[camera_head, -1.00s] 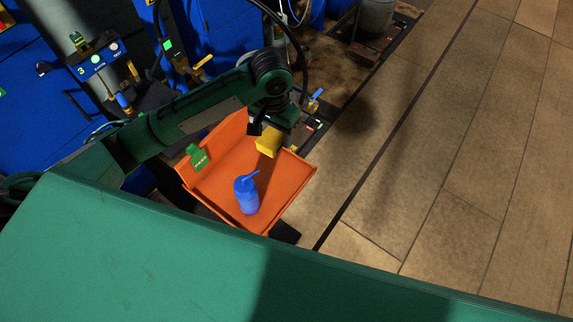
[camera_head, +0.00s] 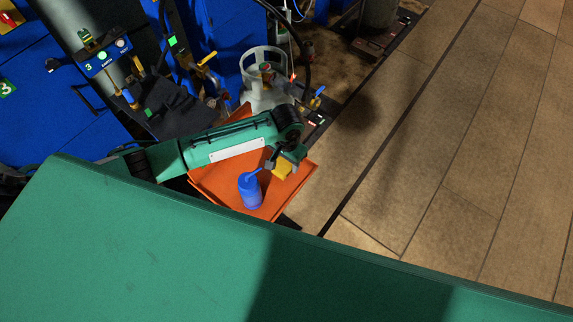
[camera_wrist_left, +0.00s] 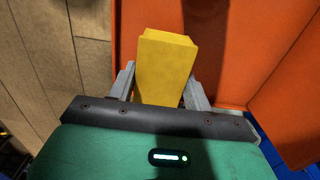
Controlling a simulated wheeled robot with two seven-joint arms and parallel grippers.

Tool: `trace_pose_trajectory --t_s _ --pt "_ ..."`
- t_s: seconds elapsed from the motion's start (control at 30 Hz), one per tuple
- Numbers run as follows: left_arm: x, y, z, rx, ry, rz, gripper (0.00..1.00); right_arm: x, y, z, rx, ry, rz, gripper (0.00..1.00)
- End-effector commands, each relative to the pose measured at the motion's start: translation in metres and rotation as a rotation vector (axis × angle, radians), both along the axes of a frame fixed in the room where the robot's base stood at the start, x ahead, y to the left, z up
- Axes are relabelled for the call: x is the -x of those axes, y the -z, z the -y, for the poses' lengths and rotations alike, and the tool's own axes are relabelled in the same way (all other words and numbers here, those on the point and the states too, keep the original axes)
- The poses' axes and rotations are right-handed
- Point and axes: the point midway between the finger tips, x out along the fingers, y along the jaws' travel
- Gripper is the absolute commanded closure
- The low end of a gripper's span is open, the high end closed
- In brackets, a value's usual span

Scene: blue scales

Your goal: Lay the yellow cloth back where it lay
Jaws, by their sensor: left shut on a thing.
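The yellow cloth (camera_head: 281,170) is a folded block held in my left gripper (camera_head: 284,161), above the right part of the orange tray (camera_head: 293,192). In the left wrist view the cloth (camera_wrist_left: 165,66) sits between the two grey fingers, which press on its sides. The tray floor (camera_wrist_left: 232,50) shows beyond it; I cannot tell whether the cloth touches the tray. A blue wash bottle (camera_head: 251,193) stands upright in the tray, left of the gripper. My left arm hides part of the tray's far side. My right gripper is not in view.
A white gas cylinder (camera_head: 266,92) stands behind the tray. A valve with a blue handle (camera_head: 317,98) is at the tray's back right. Blue cabinets (camera_head: 50,90) stand at the left. The tiled floor (camera_head: 430,150) on the right is clear.

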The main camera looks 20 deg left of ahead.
Motion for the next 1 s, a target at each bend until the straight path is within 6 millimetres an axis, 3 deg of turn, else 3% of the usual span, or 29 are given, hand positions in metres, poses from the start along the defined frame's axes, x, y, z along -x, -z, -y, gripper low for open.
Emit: trace_pose_trajectory --t_s 0.27,0.67,0.7,0.77,0.8,1.0 --pt "0.000 0.034 0.000 0.000 -0.001 -0.001 0.76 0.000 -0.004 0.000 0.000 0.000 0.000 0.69" --pt "0.000 0.040 0.000 0.000 -0.001 -0.001 0.76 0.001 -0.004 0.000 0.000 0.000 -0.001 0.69" --pt "0.000 0.040 0.000 0.000 0.000 0.000 0.44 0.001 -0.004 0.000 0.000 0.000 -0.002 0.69" --pt "0.000 0.040 0.000 0.000 0.000 0.000 0.32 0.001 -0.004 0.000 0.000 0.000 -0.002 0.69" --pt "0.000 0.040 0.000 0.000 0.000 0.000 0.28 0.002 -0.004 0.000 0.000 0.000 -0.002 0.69" --pt "0.000 0.040 0.000 0.000 0.000 0.000 0.28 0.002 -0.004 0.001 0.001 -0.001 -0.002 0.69"
